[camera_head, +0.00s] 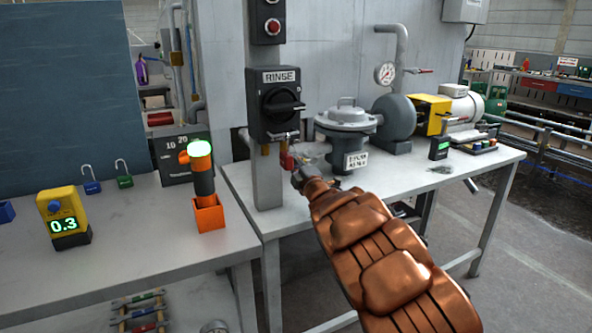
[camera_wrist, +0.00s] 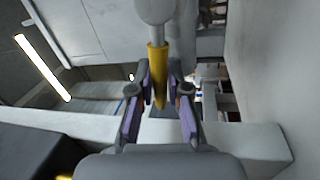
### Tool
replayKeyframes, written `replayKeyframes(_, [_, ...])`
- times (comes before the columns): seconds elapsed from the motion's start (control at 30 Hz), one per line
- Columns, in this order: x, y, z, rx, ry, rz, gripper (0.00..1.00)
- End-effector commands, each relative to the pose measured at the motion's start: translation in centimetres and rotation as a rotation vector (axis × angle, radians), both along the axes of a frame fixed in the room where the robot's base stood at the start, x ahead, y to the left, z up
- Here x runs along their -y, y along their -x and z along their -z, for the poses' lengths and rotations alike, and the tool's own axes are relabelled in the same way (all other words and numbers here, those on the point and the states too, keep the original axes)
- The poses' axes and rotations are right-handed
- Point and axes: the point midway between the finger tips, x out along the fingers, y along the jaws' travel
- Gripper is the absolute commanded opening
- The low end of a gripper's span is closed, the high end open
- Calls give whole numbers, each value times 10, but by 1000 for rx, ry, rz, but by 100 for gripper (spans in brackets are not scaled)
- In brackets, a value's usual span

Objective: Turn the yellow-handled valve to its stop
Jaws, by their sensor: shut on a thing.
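The yellow valve handle (camera_wrist: 157,62) shows in the wrist view, running down from a grey rounded valve body (camera_wrist: 154,9) at the top. My gripper (camera_wrist: 160,92) has its two purple-lined fingers on either side of the handle, closed on its tapered lower end. In the head view my gripper (camera_head: 297,176) is beside the grey post, below the black RINSE switch box. The yellow handle cannot be made out clearly there, as my copper-coloured arm and the gripper crowd that spot.
A grey post (camera_head: 266,180) with the RINSE switch box (camera_head: 281,100) stands left of my gripper. A grey pump unit (camera_head: 346,130) with a tag is close on its right. A yellow meter (camera_head: 65,219) and an orange lamp (camera_head: 203,190) stand on the left bench. Open floor lies at right.

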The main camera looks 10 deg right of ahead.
Motion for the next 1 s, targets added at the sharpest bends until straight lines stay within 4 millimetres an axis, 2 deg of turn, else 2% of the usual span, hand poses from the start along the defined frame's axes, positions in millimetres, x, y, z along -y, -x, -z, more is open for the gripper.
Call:
replayKeyframes(0.03, [-1,0,6,10,29,-3,0])
replayKeyframes(0.3, [-2,1,10,39,123,-3,0])
replayKeyframes(0.87, [-2,0,11,45,152,-3,0])
replayKeyframes(0.9, [-2,0,12,45,152,-3,19])
replayKeyframes(1.0, [-2,0,11,46,151,-3,30])
